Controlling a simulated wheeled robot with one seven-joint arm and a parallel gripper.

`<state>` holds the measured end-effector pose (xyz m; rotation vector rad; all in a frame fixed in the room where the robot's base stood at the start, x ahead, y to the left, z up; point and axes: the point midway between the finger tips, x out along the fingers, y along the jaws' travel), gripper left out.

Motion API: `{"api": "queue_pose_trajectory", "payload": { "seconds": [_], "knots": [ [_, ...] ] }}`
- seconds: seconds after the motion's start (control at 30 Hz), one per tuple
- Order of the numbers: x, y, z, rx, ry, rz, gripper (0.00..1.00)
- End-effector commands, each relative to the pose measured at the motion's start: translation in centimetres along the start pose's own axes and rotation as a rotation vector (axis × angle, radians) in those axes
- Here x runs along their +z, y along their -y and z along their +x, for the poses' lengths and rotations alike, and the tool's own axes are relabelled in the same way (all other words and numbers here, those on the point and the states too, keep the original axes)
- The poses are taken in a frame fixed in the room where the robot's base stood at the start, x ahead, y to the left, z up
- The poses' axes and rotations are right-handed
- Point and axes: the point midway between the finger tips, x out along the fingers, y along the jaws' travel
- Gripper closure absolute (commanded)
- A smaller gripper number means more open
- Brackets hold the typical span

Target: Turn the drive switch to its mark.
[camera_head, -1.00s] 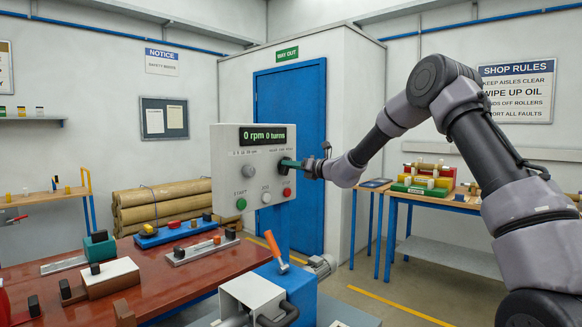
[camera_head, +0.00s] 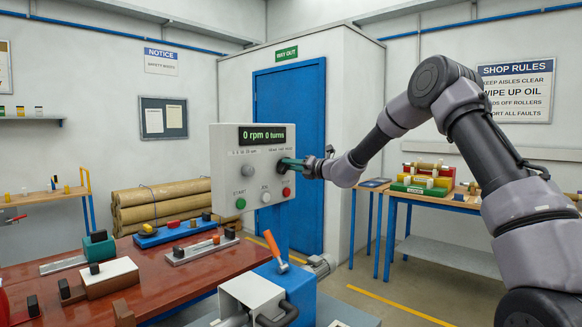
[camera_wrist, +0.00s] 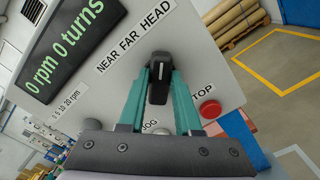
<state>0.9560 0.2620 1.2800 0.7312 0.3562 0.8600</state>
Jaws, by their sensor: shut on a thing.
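The drive switch, a black knob (camera_wrist: 159,80), sits on the light grey control panel (camera_wrist: 215,62) below the words NEAR FAR HEAD. My gripper (camera_wrist: 160,76) has its two teal fingers closed on the knob, one on each side. In the wrist view the knob's long axis runs nearly upright, its upper end towards the word HEAD.
The display (camera_head: 263,136) reads 0 rpm 0 turns. A red stop button (camera_wrist: 210,109) lies close to the right finger; a green start button (camera_head: 240,203) is lower left. A red bench (camera_head: 190,268) with several parts stands at left. A blue door (camera_head: 300,110) is behind.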

Motion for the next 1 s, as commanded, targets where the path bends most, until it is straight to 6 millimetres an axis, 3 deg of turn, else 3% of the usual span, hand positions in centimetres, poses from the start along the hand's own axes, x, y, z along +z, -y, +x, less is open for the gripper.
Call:
{"api": "queue_pose_trajectory", "payload": {
  "seconds": [0.1, 0.13, 0.2, 0.63, 1.0],
  "knots": [
    [-0.1, 0.2, -0.1, -0.003, -0.003, -0.001, 1.00],
    [-0.1, 0.2, -0.1, -0.003, -0.003, -0.001, 0.64],
    [-0.1, 0.2, -0.1, -0.003, -0.002, -0.001, 0.38],
    [0.0, 0.1, -0.9, -0.002, -0.001, -0.002, 0.38],
    [0.0, 0.1, -7.9, -0.004, -0.001, -0.001, 0.38]
  ]
}}
